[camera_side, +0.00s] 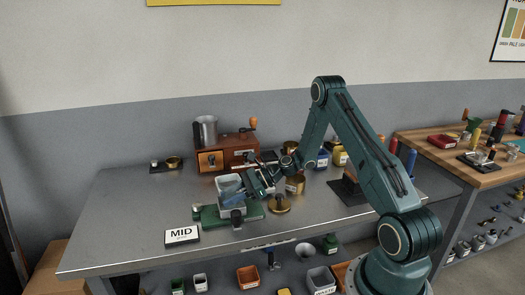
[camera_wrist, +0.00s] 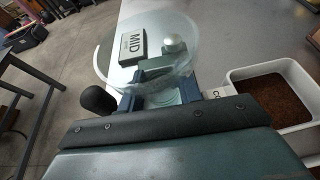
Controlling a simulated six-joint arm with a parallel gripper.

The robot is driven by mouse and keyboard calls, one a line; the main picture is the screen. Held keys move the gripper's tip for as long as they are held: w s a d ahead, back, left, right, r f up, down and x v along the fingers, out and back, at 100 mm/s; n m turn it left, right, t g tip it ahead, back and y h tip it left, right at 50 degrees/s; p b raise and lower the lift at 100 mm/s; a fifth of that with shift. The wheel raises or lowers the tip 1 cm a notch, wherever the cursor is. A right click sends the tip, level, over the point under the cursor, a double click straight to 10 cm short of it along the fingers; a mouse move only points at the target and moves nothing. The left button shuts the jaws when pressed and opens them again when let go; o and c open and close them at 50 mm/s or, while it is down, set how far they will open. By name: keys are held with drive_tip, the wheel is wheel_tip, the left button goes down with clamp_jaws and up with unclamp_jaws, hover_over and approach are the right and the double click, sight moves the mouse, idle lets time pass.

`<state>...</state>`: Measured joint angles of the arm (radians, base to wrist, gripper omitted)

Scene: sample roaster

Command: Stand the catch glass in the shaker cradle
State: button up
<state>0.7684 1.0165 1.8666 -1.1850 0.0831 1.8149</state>
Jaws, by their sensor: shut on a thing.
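The catch glass (camera_wrist: 118,62) is a clear round vessel in the wrist view, held between the blue fingers of my gripper (camera_wrist: 160,92). My gripper is shut on it. Through the glass I see a green part with a pale round knob, which looks like part of the shaker cradle. In the side view, the green cradle base (camera_side: 209,214) lies on the steel bench, and my gripper (camera_side: 236,190) is over it. The glass is hard to make out there against the pale container. Whether the glass touches the cradle cannot be told.
A white container (camera_wrist: 228,80) of brown grounds stands close to the right of my gripper in the wrist view. A MID sign (camera_side: 182,236) stands at front left. A wooden grinder (camera_side: 228,155) with a metal cup (camera_side: 205,131) stands behind.

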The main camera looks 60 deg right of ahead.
drive_tip(key=o, duration=1.1)
drive_tip(key=shift+f, duration=0.15)
drive_tip(key=shift+d+r, duration=0.1)
drive_tip(key=shift+r, duration=0.15)
drive_tip(key=shift+s+d+r, duration=0.1)
drive_tip(key=shift+s+d, duration=0.1)
drive_tip(key=shift+s, duration=0.05)
drive_tip(key=v, duration=1.1)
drive_tip(key=shift+s+d, duration=0.1)
drive_tip(key=shift+s, duration=0.05)
